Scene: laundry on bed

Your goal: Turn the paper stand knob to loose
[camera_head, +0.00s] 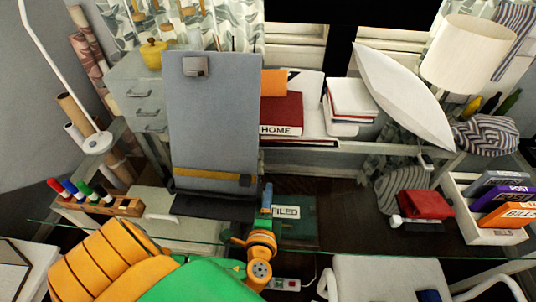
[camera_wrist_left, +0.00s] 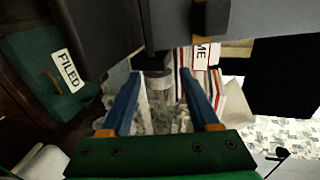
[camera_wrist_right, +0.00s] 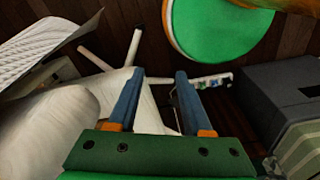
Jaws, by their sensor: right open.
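The grey paper stand (camera_head: 215,120) stands upright on the desk, with a clip at its top and a yellow band near its foot. My left gripper (camera_head: 267,192) is beside the stand's lower right side. In the left wrist view its blue fingers (camera_wrist_left: 159,73) are apart. A dark round knob (camera_wrist_left: 157,62) at the stand's edge shows between and just beyond the fingertips; I cannot tell whether they touch it. The knob is hidden in the head view. My right gripper (camera_wrist_right: 160,72) is open and empty, low near a white chair, and out of the head view.
A green "FILED" folder (camera_head: 292,222) lies right of the left gripper. A marker holder (camera_head: 125,207) stands at the left on the glass desk. A red cloth-like item (camera_head: 425,205) and a white letter tray (camera_head: 492,233) are at the right.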

